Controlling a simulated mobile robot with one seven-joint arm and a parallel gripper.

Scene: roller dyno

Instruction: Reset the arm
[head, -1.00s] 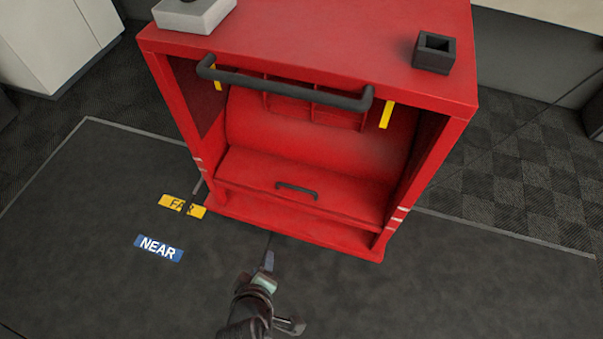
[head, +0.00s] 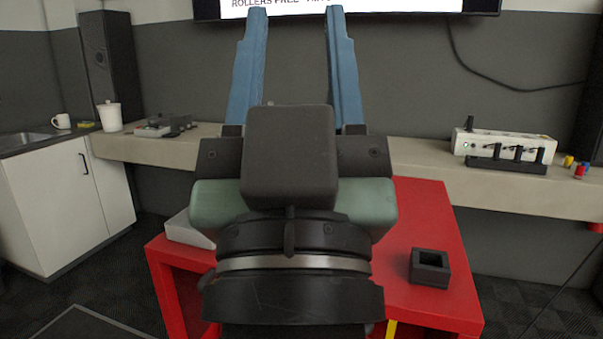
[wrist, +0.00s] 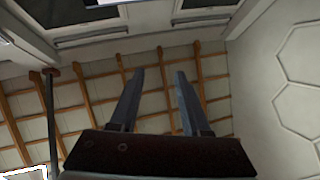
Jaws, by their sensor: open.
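My gripper (head: 297,70) is raised close in front of the head camera, its two blue fingers pointing up and spread apart with nothing between them. In the wrist view my gripper (wrist: 157,95) is also open and empty against the ceiling beams. My wrist and gripper body hide the middle of the red cabinet (head: 425,240) behind them.
A black square holder (head: 430,268) sits on the cabinet's top right. A long shelf (head: 500,188) behind carries a white device (head: 503,146). A white cup (head: 62,121) and a lidded white container (head: 110,116) stand at left. A screen (head: 400,5) hangs above.

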